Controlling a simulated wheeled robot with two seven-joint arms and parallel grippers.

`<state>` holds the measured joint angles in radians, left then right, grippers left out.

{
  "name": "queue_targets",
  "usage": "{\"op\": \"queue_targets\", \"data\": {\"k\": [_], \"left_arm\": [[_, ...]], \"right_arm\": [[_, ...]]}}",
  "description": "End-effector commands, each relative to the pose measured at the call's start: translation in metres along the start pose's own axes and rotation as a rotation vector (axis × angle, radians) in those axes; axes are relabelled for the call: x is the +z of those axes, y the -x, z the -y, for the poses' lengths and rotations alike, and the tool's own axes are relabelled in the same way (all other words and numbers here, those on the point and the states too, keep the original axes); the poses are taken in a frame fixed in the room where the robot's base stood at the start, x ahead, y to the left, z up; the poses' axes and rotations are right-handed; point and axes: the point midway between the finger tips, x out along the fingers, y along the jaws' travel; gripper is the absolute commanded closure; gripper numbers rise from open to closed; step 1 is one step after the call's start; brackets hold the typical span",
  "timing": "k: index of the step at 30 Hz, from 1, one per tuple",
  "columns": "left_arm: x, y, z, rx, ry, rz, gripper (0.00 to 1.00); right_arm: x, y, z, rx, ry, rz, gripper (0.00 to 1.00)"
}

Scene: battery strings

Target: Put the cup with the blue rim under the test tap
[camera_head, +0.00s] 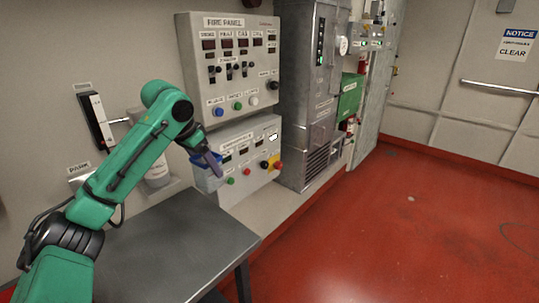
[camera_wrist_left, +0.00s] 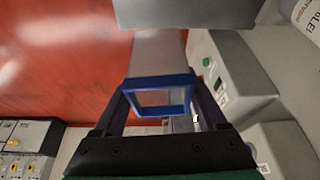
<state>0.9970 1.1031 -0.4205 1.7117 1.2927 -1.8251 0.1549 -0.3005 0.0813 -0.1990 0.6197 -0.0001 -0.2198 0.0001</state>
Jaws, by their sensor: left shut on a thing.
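My left gripper (camera_head: 212,165) is at the end of the green arm, in front of the lower wall panel. In the left wrist view the left gripper (camera_wrist_left: 158,84) has its two dark fingers against the sides of a squarish blue rim. This is the cup with the blue rim (camera_wrist_left: 157,82); its blue also shows beside the fingers in the head view (camera_head: 206,181). The cup is held clear of the grey table. No tap can be made out for certain; a dark wall unit (camera_head: 96,122) with a thin pale spout is at the left. My right gripper is not in view.
A grey table (camera_head: 190,235) stands below the arm. The fire panel (camera_head: 237,62) and a lower button panel (camera_head: 250,150) are close to the gripper. The red floor (camera_head: 400,220) at right is open.

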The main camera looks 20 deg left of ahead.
Motion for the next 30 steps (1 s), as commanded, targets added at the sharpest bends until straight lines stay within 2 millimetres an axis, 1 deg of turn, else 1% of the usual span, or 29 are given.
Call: {"op": "queue_targets", "data": {"k": [3, 5, 8, 10, 11, 12, 14, 15, 17, 18, 20, 21, 24, 25, 27, 30], "left_arm": [[0.0, -0.001, -0.001, 0.0, -0.001, 0.001, 0.79], [0.0, -0.006, -0.003, 0.003, -0.004, 0.002, 0.79], [0.003, -0.03, -0.016, 0.011, -0.016, 0.007, 0.79], [0.008, -0.058, -0.033, 0.021, -0.033, 0.009, 0.79], [0.011, -0.072, -0.043, 0.027, -0.041, 0.009, 0.79], [0.016, -0.092, -0.057, 0.033, -0.052, 0.009, 0.79], [0.026, -0.12, -0.083, 0.044, -0.069, 0.006, 0.79], [0.034, -0.137, -0.1, 0.048, -0.078, 0.005, 0.79], [0.048, -0.159, -0.127, 0.053, -0.085, 0.003, 0.79], [0.059, -0.171, -0.144, 0.055, -0.086, 0.002, 0.79], [0.076, -0.185, -0.171, 0.053, -0.078, 0.002, 0.79], [0.09, -0.192, -0.189, 0.049, -0.065, 0.002, 0.79], [0.122, -0.199, -0.223, 0.022, -0.002, 0.003, 0.79], [0.13, -0.199, -0.23, 0.012, 0.022, 0.003, 0.79], [0.147, -0.196, -0.241, -0.014, 0.08, 0.002, 0.79], [0.166, -0.19, -0.246, -0.05, 0.151, 0.003, 0.79]], "right_arm": [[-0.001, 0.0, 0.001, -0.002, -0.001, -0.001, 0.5], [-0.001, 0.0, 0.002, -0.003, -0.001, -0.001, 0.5], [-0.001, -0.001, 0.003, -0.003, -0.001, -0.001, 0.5], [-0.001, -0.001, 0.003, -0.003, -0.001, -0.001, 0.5], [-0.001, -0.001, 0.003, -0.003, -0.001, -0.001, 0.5], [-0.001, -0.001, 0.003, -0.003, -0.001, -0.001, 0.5], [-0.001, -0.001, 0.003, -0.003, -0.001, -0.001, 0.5], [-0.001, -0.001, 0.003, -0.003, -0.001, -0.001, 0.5], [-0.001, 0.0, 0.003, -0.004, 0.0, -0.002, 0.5], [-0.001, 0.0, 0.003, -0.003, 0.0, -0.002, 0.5], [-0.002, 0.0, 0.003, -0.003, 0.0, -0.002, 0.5], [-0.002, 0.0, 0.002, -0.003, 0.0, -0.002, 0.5], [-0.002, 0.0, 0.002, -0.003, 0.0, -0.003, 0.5], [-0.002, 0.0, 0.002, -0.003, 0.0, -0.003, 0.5], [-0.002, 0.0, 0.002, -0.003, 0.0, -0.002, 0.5], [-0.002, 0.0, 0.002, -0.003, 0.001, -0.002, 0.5]]}}
